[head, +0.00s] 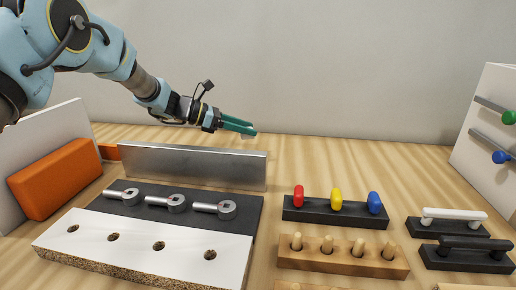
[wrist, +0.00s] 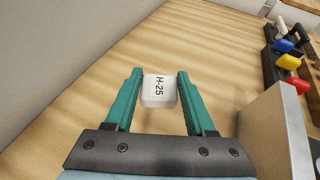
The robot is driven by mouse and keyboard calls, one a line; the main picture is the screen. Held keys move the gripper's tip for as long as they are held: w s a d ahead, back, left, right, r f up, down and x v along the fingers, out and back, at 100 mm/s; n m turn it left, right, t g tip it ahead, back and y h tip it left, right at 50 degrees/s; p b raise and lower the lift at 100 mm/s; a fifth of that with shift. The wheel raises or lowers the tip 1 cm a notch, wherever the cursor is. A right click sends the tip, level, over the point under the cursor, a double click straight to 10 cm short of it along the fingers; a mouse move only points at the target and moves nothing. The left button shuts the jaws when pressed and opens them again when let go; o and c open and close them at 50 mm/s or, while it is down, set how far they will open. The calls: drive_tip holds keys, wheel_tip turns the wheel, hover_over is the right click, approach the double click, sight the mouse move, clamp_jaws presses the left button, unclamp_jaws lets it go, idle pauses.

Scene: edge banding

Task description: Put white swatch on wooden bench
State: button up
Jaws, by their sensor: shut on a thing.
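My gripper (head: 250,130) is over the back part of the wooden bench (head: 345,165), beyond the metal plate. Its two green fingers are shut on the white swatch. In the wrist view the white swatch (wrist: 159,90) sits between the fingertips (wrist: 158,82) and bears the dark label "H-25". In the head view only a small pale bit of it shows below the fingertips. The swatch appears to be close above the bench; I cannot tell whether it touches.
An upright metal plate (head: 190,166) stands in front of my gripper. An orange block (head: 55,178) is at left. A rack with red, yellow and blue knobs (head: 335,214) and a wooden peg block (head: 343,258) are at right. The bench behind and right of the plate is clear.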

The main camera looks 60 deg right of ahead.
drive_tip(key=shift+f+p, duration=0.85)
drive_tip(key=shift+f, duration=2.5)
drive_tip(key=o, duration=1.3)
drive_tip(key=b+v, duration=0.3)
drive_tip(key=v, duration=0.8)
drive_tip(key=shift+w+r, duration=0.1)
drive_tip(key=shift+w+a+r+b, duration=0.2)
drive_tip(key=shift+w+a+b, duration=0.05)
drive_tip(key=shift+a+b, duration=0.05)
